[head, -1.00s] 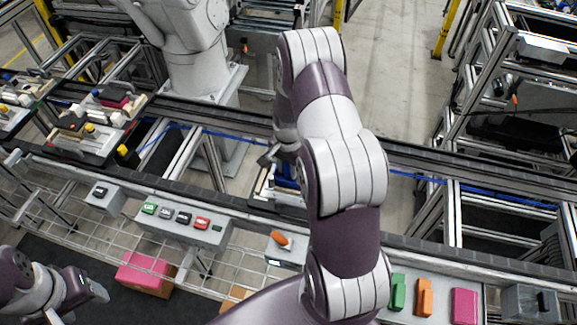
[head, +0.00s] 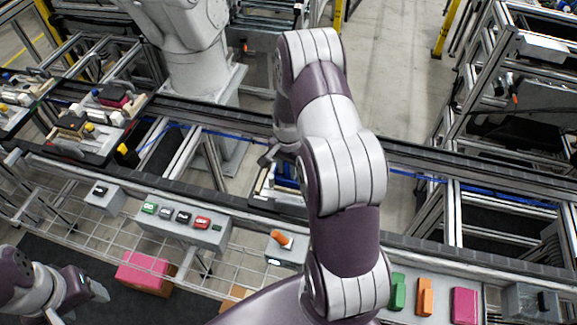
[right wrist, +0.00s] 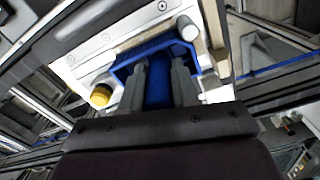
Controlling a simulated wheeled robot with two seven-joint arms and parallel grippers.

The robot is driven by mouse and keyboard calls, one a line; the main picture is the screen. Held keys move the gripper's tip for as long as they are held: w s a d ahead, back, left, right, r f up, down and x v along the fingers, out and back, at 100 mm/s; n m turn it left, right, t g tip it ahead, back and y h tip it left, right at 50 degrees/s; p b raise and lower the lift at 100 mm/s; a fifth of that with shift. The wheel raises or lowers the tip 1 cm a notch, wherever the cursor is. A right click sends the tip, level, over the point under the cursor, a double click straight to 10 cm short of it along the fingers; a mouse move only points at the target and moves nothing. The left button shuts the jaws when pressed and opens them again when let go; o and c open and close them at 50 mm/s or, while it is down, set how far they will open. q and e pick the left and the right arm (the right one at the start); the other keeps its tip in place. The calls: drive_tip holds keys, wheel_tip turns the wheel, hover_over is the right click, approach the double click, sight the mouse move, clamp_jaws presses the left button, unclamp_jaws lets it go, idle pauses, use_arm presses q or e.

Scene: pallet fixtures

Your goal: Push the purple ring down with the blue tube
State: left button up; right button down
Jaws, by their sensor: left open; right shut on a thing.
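In the right wrist view my right gripper (right wrist: 160,72) is shut on the blue tube (right wrist: 158,88), which stands between its two grey fingers. The fingertips and the tube's far end reach to a blue bracket-shaped part (right wrist: 122,69) on a light fixture plate. I cannot tell whether the tube touches anything there. The purple ring is not visible in either view. In the head view my right arm hides most of the gripper and the fixture; only a bit of blue shows beside the arm. My left gripper (head: 92,287) is open and empty at the lower left.
A yellow cap (right wrist: 101,95) sits beside the blue part on the plate. In the head view a conveyor rail (head: 235,130) runs across, with loaded pallets (head: 85,130) at the left.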

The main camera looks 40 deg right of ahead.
wheel_tip(320, 180, up, 8)
drive_tip(key=p, duration=0.6)
drive_tip(key=shift+r, duration=0.1)
